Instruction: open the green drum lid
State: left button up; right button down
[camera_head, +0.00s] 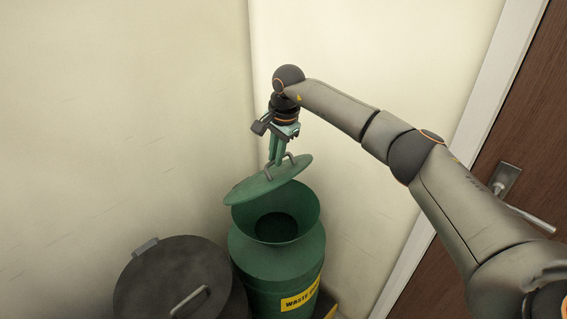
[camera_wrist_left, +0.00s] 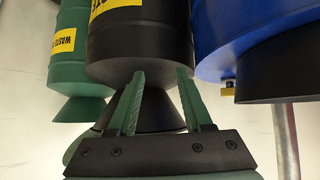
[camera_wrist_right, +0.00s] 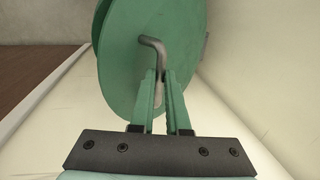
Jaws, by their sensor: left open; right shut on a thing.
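The green drum (camera_head: 277,262) stands in the corner with a yellow label, and its flared mouth is open at the top. Its green lid (camera_head: 248,190) is tilted above the mouth, raised clear of most of it. My right gripper (camera_head: 276,162) is shut on the lid's grey handle. In the right wrist view the handle (camera_wrist_right: 152,50) runs down between the fingers (camera_wrist_right: 160,95), with the lid (camera_wrist_right: 125,70) behind. My left gripper (camera_wrist_left: 160,78) is open and empty, seen in its own wrist view. The drum (camera_wrist_left: 65,55) shows there too.
A black drum with a dark lid (camera_head: 160,285) stands left of the green drum; its body (camera_wrist_left: 140,40) is close to my left fingers. A blue drum (camera_wrist_left: 240,35) is at the right there. Walls meet behind the drums; a brown door (camera_head: 510,130) is at the right.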

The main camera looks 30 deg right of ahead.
jog(key=shift+w+a, duration=0.35)
jog(key=shift+f, duration=0.1)
jog(key=c, duration=1.1)
grip_release()
jog(key=shift+w+f, duration=0.1)
jog(key=shift+w, duration=0.1)
jog(key=shift+o, duration=1.1)
jog(key=shift+d+r, duration=0.1)
jog(key=shift+r, duration=0.15)
jog(key=shift+r, duration=0.4)
notch_tip(320, 180, up, 11)
jog(key=s, duration=0.2)
jog(key=shift+s+d+b, duration=0.2)
jog(key=shift+d+b, duration=0.1)
jog(key=shift+d, duration=0.05)
